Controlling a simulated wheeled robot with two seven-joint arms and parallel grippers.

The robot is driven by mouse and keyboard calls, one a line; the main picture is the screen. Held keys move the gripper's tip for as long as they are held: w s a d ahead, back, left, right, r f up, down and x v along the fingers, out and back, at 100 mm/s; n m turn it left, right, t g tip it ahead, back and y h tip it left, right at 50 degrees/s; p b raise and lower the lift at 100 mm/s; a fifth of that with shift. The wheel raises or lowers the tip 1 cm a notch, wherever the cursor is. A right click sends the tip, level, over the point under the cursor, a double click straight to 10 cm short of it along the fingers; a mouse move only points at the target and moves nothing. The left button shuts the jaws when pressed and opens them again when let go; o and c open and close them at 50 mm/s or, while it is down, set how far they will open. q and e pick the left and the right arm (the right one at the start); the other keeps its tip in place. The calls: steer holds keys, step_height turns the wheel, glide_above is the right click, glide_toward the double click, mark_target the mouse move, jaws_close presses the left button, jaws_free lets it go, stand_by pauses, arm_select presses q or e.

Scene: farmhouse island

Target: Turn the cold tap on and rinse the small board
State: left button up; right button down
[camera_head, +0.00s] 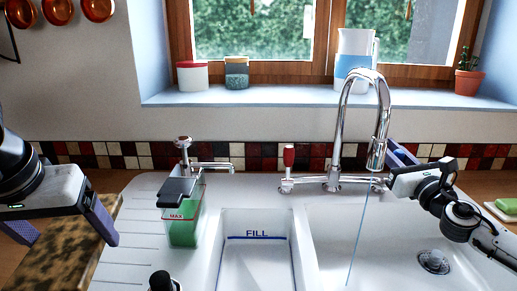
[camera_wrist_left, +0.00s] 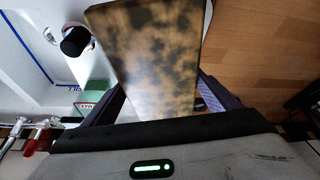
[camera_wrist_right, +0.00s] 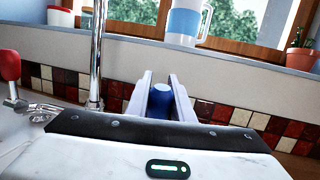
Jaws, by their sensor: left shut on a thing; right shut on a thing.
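The small board (camera_head: 62,258), mottled brown and black, is held by my left gripper (camera_head: 65,226) left of the sink, over the drainer's edge. It fills the middle of the left wrist view (camera_wrist_left: 150,60), between the purple fingers. The chrome tap (camera_head: 343,120) arches over the right basin. A thin bluish stream of water (camera_head: 358,235) falls from its spout. My right gripper (camera_head: 397,154) is shut on the blue cold handle (camera_wrist_right: 160,103) right of the spout. The handle shows between the fingers in the right wrist view. The red-topped hot handle (camera_head: 289,157) stands on the left.
A green soap container (camera_head: 185,222) marked MAX stands on the drainer, beside the small basin (camera_head: 255,262) marked FILL. A green sponge (camera_head: 507,205) lies far right.

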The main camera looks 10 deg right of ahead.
arm_select(q)
steer(key=shift+f, duration=0.15)
arm_select(e)
steer(key=c, duration=1.6)
jaws_free()
steer(key=shift+o, duration=0.2)
steer(key=shift+s, duration=0.1)
